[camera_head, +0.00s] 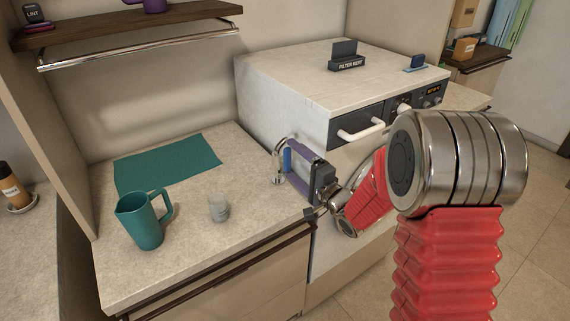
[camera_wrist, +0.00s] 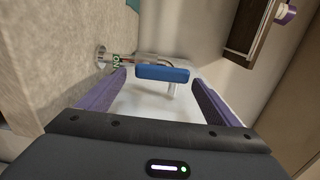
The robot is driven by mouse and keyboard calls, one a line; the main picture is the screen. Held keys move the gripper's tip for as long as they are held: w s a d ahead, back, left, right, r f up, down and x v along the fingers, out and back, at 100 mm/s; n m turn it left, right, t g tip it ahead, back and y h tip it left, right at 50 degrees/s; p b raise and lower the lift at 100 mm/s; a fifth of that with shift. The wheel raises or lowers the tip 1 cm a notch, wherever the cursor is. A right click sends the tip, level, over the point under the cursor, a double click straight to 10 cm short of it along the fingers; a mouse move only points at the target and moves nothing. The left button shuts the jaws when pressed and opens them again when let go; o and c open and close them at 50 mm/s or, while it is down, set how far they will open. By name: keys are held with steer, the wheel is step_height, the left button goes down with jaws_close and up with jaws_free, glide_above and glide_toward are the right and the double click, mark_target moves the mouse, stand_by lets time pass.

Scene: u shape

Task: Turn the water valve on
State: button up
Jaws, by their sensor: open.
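The water valve has a blue bar-shaped handle (camera_head: 287,160) by a curved metal pipe at the counter's right side, near the white appliance. In the wrist view the blue handle (camera_wrist: 162,73) lies crosswise ahead, with the metal pipe (camera_wrist: 130,58) and a small label marked "ON" at its left. My gripper (camera_head: 292,170) has purple fingers and is open at the valve. In the wrist view the fingers of my gripper (camera_wrist: 155,82) stand on either side of the handle, near its ends. I cannot tell whether either finger touches it.
A teal pitcher (camera_head: 143,222), a small grey cup (camera_head: 218,208) and a teal mat (camera_head: 170,163) are on the counter left of my gripper. The white appliance (camera_head: 290,75) stands close behind and right. A shelf (camera_head: 120,24) with a metal rail is above the counter.

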steer(key=v, duration=1.3)
steer(key=shift+s, duration=0.25)
steer(key=shift+d+f, duration=0.1)
steer(key=shift+d, duration=0.05)
